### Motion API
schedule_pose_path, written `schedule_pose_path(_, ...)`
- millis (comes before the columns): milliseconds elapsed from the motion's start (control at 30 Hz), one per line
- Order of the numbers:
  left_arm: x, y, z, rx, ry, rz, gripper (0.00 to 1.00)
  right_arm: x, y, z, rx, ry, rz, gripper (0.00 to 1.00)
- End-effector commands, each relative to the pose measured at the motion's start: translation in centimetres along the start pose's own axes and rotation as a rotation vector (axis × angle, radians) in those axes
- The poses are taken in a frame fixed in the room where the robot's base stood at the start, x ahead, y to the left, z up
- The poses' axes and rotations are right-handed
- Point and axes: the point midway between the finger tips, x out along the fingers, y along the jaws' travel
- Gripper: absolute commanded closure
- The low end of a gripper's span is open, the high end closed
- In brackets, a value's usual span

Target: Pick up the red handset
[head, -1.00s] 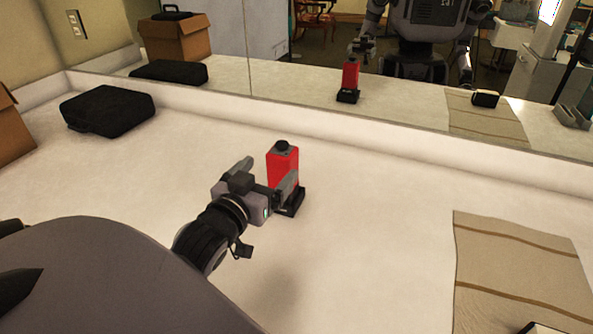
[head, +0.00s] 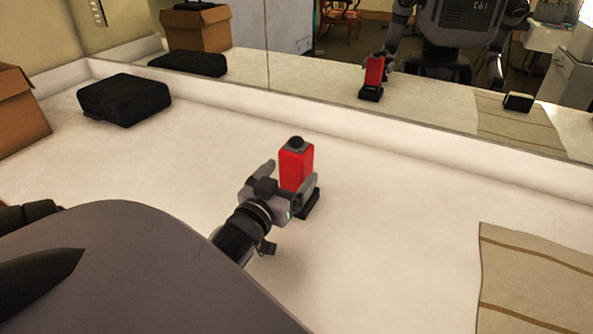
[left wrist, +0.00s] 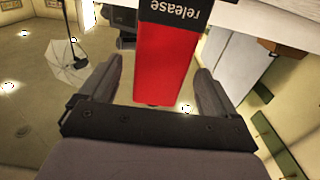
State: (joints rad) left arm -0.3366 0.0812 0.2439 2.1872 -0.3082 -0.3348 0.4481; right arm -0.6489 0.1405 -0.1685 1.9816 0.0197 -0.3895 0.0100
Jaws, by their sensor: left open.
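The red handset (head: 296,168) stands upright in a black base (head: 308,205) on the white counter, with a dark knob on top. My left gripper (head: 291,177) is open, with one finger on each side of the handset in the head view. In the left wrist view the red handset (left wrist: 165,65) lies between the two spread fingers (left wrist: 160,90), with a gap on each side. A black band on it reads "release". My right gripper shows only as part of the mirror reflection, if at all.
A mirror (head: 420,95) runs along the back of the counter and repeats the scene. A black case (head: 124,100) and a cardboard box (head: 18,112) stand at the left. A beige striped cloth (head: 530,280) lies at the right. The counter between is clear.

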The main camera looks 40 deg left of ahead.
Motion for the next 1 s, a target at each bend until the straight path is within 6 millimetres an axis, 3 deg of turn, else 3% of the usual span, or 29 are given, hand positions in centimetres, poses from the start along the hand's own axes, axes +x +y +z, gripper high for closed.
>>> schedule_pose_path(500, 5.5, 0.0, 0.0, 0.002, -0.001, 0.000, 0.10, 0.0, 0.1, -0.1, -0.006, 0.002, 0.001, 0.57)
schedule_pose_path(800, 5.9, 0.0, 0.0, 0.001, -0.001, 0.000, 0.10, 0.0, 0.2, -0.1, -0.006, 0.002, 0.004, 0.57)
schedule_pose_path(867, 5.9, 0.0, 0.0, 0.001, -0.001, 0.000, 0.26, 0.0, 0.3, -0.1, -0.006, 0.002, 0.004, 0.57)
schedule_pose_path(1000, 5.9, 0.0, 0.0, 0.001, -0.002, 0.000, 0.71, 0.0, 0.3, -0.1, -0.006, 0.002, 0.005, 0.57)
